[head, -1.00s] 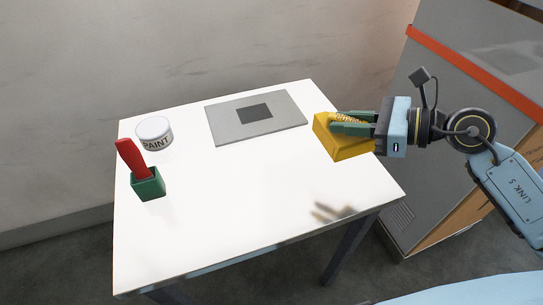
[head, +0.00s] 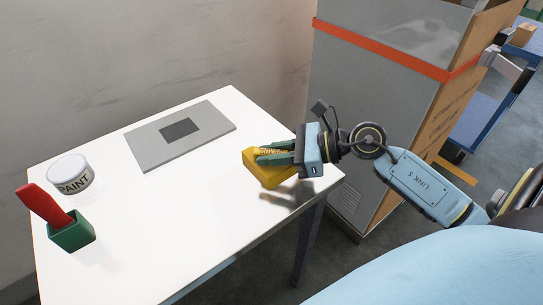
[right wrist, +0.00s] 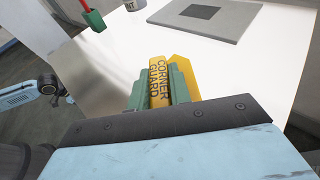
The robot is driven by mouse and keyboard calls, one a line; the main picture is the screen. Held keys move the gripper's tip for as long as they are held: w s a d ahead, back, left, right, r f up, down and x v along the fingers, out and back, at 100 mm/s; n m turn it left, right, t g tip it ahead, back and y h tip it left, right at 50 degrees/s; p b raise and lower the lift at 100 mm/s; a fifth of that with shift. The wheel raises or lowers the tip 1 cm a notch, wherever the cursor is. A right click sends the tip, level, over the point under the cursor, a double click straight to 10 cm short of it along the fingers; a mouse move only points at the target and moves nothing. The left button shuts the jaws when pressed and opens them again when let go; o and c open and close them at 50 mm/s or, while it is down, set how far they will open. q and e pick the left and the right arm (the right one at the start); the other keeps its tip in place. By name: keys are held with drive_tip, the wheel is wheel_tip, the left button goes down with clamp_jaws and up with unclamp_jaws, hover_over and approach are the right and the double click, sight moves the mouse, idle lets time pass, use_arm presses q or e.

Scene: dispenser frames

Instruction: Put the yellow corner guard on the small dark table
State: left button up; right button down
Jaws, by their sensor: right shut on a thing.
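My right gripper (head: 264,157) is shut on the yellow corner guard (head: 262,176), above the right end of a white-topped table (head: 190,215). A shadow lies on the tabletop just below the guard. In the right wrist view the guard (right wrist: 181,77) sits between the green fingers of my right gripper (right wrist: 168,80), with its "CORNER GUARD" lettering facing the camera. No small dark table can be made out in these frames.
A grey plate with a dark square (head: 150,147), a paint can (head: 75,176) and a green holder with a red-handled thing (head: 72,232) stand on the white table. A tall grey cabinet (head: 375,100) stands behind my right arm. A blue cart (head: 480,115) is at far right.

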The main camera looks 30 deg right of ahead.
use_arm(q)
drive_tip(key=shift+r, duration=0.15)
use_arm(e)
drive_tip(key=shift+f, duration=0.1)
use_arm(q)
drive_tip(key=shift+w+d+r, duration=0.1)
drive_tip(key=shift+d+r, duration=0.05)
use_arm(e)
drive_tip(key=c, duration=1.3)
unclamp_jaws()
drive_tip(key=shift+s+d, duration=0.25)
drive_tip(key=p+v, duration=0.1)
drive_tip(key=v, duration=0.9)
drive_tip(key=shift+r, duration=0.25)
use_arm(q)
drive_tip(key=shift+s+a+f, duration=0.4)
drive_tip(key=shift+a+f, duration=0.2)
drive_tip(key=shift+f, duration=0.25)
drive_tip(key=shift+s+a+f, duration=0.35)
drive_tip(key=shift+a+f, duration=0.2)
drive_tip(key=shift+f, duration=0.25)
use_arm(e)
drive_tip(key=shift+s+d+r, duration=0.15)
drive_tip(key=shift+s+d, duration=0.25)
drive_tip(key=shift+d, duration=0.05)
